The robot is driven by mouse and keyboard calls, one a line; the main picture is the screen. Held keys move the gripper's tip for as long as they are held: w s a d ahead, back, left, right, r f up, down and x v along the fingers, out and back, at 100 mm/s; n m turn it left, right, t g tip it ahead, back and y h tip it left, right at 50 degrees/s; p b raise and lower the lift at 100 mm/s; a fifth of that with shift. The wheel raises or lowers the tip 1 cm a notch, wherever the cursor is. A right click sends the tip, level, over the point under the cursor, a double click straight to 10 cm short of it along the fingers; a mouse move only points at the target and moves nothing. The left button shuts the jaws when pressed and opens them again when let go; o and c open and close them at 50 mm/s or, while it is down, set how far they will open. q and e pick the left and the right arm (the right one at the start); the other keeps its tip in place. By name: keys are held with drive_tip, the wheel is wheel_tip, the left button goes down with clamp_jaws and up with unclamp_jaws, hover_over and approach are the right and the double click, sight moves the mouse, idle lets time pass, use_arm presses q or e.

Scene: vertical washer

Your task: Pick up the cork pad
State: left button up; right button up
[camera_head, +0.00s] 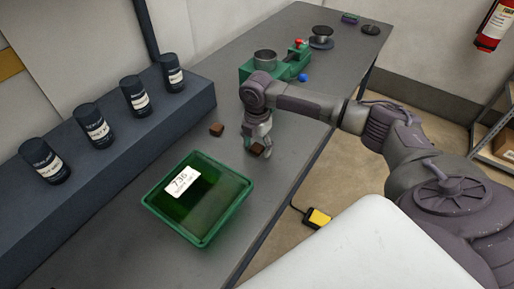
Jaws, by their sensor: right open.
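Two small brown blocks that look like cork pads lie on the grey bench. One brown block (217,129) sits left of my right gripper, apart from it. The other brown block (257,150) is at the fingertips of my right gripper (258,149), which points down at the bench. The gripper is open, with its fingers around or just beside this block; I cannot tell whether they touch it. My left gripper is out of view.
A green tray (153,199) with a white label stands in front of the gripper. Several dark labelled canisters (134,94) line the raised ledge at left. A green fixture (290,67) with a metal cup stands behind. Bare bench lies between ledge and fixture.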

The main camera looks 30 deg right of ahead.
drive_tip(key=c, duration=0.8)
drive_tip(key=shift+r, duration=0.1)
